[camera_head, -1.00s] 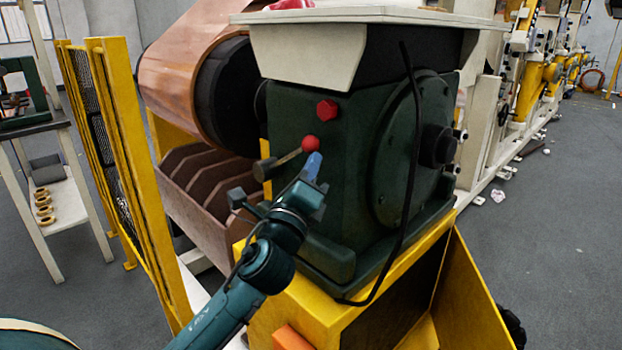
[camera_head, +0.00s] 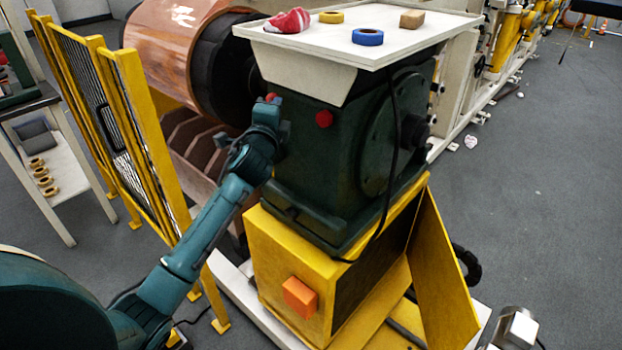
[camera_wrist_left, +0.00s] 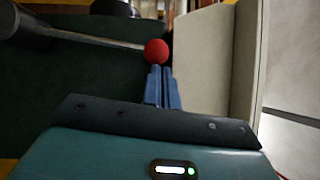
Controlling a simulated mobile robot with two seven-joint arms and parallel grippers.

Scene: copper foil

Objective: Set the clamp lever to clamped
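In the head view my left arm hides most of the rod. The left wrist view shows the lever rod (camera_wrist_left: 85,35) running from upper left to the red knob (camera_wrist_left: 156,51). My left gripper (camera_wrist_left: 162,72) has its blue fingers together, tips right at the knob's near side; the knob is not between them. In the head view the gripper (camera_head: 270,103) is partly hidden. My right gripper is not in view.
A pale tray (camera_head: 390,40) with a red-and-white cloth, tape rolls and a block overhangs the housing. A copper foil roll (camera_head: 185,55) stands behind. A yellow mesh guard (camera_head: 150,140) is left of my arm. A red hex knob (camera_head: 324,119) sits on the housing.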

